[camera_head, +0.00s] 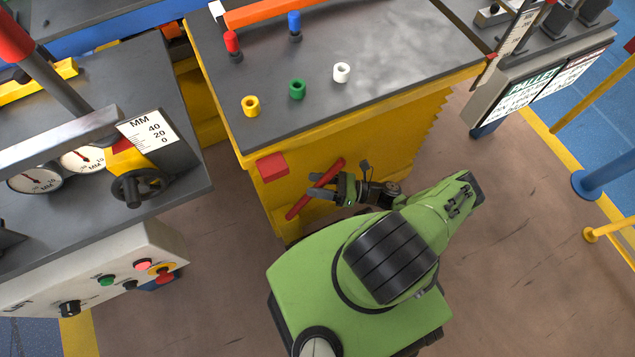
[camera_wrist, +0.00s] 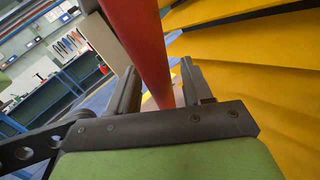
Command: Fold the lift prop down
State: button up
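The lift prop looks to be the red bar (camera_head: 300,207), which slants along the yellow side of the lift table (camera_head: 375,135), upper end to the right. My gripper (camera_head: 322,186) is at the middle of this bar, beside the table's side. In the wrist view the red bar (camera_wrist: 138,40) passes between the two fingers of my gripper (camera_wrist: 158,85). The left finger lies close to the bar, and a gap shows between the bar and the right finger. The fingers look open around it. The bar's lower part is hidden behind my gripper's palm.
The grey table top (camera_head: 330,75) carries yellow, green and white sockets and red and blue pegs. A red block (camera_head: 271,165) sits on the table's front corner. A gauge bench with a handwheel (camera_head: 138,187) stands at left. Yellow bellows (camera_wrist: 280,75) lie close right of my gripper.

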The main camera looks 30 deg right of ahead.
notch_tip(320, 180, up, 10)
jog(key=p, duration=0.4)
jog(key=shift+r+p, duration=0.1)
jog(key=shift+p, duration=0.2)
jog(key=shift+d, duration=0.1)
jog(key=shift+s+d+b, duration=0.3)
jog(key=shift+d+b, duration=0.2)
jog(key=shift+d, duration=0.05)
jog(key=r+b+v, duration=0.2)
jog(key=b+v, duration=0.1)
jog(key=v, duration=1.3)
jog(key=shift+s+d+b, duration=0.15)
jog(key=shift+d+b, duration=0.15)
jog(key=shift+d, duration=0.1)
